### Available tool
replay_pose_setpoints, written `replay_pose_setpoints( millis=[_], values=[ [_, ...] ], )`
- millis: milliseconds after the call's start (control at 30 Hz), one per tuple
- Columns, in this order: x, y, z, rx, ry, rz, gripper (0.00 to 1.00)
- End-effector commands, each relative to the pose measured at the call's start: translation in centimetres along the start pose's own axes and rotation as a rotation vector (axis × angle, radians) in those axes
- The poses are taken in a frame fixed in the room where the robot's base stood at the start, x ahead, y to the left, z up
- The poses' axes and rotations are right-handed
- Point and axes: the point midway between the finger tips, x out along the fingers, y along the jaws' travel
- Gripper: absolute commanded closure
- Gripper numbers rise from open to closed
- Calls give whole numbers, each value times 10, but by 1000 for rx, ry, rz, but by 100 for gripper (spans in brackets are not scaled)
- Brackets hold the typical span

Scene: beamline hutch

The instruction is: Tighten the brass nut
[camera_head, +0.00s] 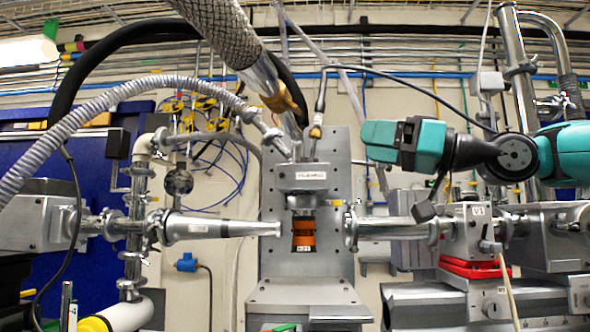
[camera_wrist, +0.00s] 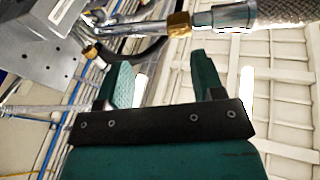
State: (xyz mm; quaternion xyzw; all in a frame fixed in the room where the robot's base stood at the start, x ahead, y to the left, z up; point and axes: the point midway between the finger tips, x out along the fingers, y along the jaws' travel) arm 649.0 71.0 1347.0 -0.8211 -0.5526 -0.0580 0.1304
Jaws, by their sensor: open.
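A large brass nut (camera_head: 283,100) sits at the lower end of the thick braided hose, above the grey central block. In the wrist view a large brass nut (camera_wrist: 179,25) is at the end of the metal hose fitting, beyond my fingertips. A smaller brass fitting (camera_head: 316,131) stands on the thin black line to its right, and a small brass fitting (camera_wrist: 92,53) also shows in the wrist view. I cannot tell for sure which is meant. My teal gripper (camera_head: 378,140) is to the right of both, apart from them. In the wrist view my gripper (camera_wrist: 158,62) is open and empty.
The thick braided hose (camera_head: 218,28) slants down from above. A grey corrugated hose (camera_head: 120,92) arches at the left. The grey central block (camera_head: 340,180) carries an orange-banded cylinder (camera_head: 303,234) between horizontal metal tubes. A thin black cable (camera_head: 400,82) loops above my gripper.

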Motion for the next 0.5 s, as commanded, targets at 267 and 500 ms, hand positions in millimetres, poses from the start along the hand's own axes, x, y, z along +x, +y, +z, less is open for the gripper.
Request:
replay_pose_setpoints(
  millis=[267,500],
  values=[
    [-23,-3,-10,-54,136,-118,38],
    [-8,-6,-21,-51,140,-123,38]
  ],
)
